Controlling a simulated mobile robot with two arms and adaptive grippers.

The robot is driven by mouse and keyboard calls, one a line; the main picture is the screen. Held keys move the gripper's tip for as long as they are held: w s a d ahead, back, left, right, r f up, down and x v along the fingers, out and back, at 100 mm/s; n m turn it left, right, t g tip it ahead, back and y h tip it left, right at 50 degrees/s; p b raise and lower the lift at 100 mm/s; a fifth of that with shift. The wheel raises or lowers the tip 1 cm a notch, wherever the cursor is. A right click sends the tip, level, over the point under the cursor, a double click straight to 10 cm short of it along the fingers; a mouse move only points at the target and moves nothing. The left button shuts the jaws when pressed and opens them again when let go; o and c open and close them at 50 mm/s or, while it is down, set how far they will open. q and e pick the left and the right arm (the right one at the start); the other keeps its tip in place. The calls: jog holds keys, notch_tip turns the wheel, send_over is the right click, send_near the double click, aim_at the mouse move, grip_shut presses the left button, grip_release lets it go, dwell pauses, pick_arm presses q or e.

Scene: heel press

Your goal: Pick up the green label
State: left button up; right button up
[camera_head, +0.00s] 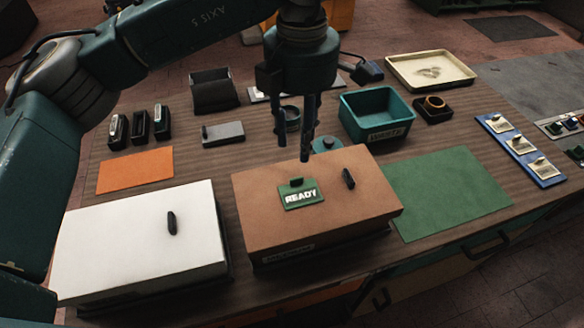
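The green label (301,198) reads READY in white letters and has a small dark tab at its top edge. It lies on the lid of the brown box (262,222) at the table's front middle. My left gripper (295,150) points down above the table, behind and above the label. Its two dark fingers are apart with nothing between them, and they do not touch the label. My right gripper does not show.
A white-lidded box (130,245) stands left of the brown box. A dark handle (349,179) sits on the brown lid beside the label. A green mat (450,190), an orange mat (135,170) and a teal bin (368,128) lie around. Small teal and dark parts stand behind the brown box.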

aim_at(296, 177)
pick_arm(q)
jog(key=f, duration=0.2)
jog(key=f+p, duration=0.1)
jog(key=shift+s+f, duration=0.3)
jog(key=shift+f, duration=0.45)
jog(key=f+p, duration=0.2)
jog(key=f, duration=0.1)
jog(key=f+p, duration=0.1)
jog(key=f, duration=0.1)
jog(key=shift+w+a, duration=0.2)
jog(key=shift+a, duration=0.05)
jog(key=shift+f, duration=0.35)
jog(key=shift+c, duration=0.5)
jog(key=c, duration=0.8)
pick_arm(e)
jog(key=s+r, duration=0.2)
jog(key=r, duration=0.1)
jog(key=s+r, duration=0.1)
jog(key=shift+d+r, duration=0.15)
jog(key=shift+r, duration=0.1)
